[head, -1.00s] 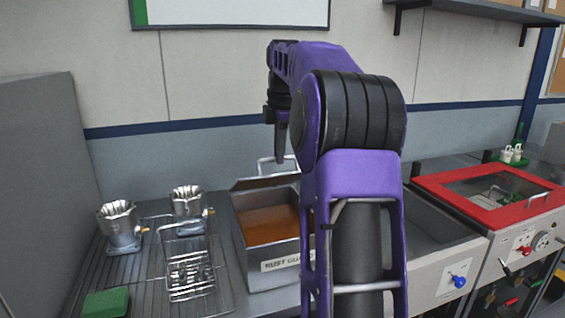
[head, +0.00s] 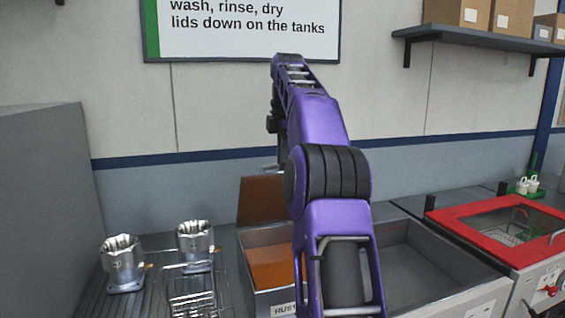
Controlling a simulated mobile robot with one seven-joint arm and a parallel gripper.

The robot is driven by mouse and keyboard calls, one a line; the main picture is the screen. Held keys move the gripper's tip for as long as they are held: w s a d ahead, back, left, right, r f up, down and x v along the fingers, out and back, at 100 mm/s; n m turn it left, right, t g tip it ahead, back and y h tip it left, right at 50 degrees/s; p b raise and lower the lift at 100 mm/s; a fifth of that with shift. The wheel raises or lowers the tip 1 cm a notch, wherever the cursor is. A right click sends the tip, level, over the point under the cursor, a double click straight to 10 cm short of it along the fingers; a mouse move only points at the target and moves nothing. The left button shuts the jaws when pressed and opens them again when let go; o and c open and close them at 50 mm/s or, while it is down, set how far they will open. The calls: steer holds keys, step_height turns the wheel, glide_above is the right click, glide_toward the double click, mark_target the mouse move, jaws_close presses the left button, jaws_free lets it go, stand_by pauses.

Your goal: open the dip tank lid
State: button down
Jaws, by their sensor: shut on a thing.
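The dip tank (head: 285,298) is a grey metal box with orange-brown liquid inside. Part of a label starting "RUST" shows on its front. Its lid (head: 261,200) stands steeply up at the tank's back edge, with its brownish underside facing me. A bit of the lid's light metal handle (head: 266,169) shows above the lid's top edge. My gripper (head: 281,158) is at this handle, shut on it. My purple arm hides most of the fingers, the right part of the lid and the right part of the tank.
Left of the tank are a wire basket (head: 190,290) and two silver housings (head: 122,262) (head: 195,243) on a rack. To the right are an open grey basin (head: 425,270) and a red-framed unit (head: 500,232). A shelf with boxes (head: 470,27) hangs above right.

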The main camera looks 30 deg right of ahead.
steer(key=shift+f, duration=0.35)
steer(key=c, duration=0.9)
jaws_free()
steer(key=shift+w, duration=0.3)
steer(key=shift+s+r, duration=0.15)
steer(key=shift+s, duration=0.1)
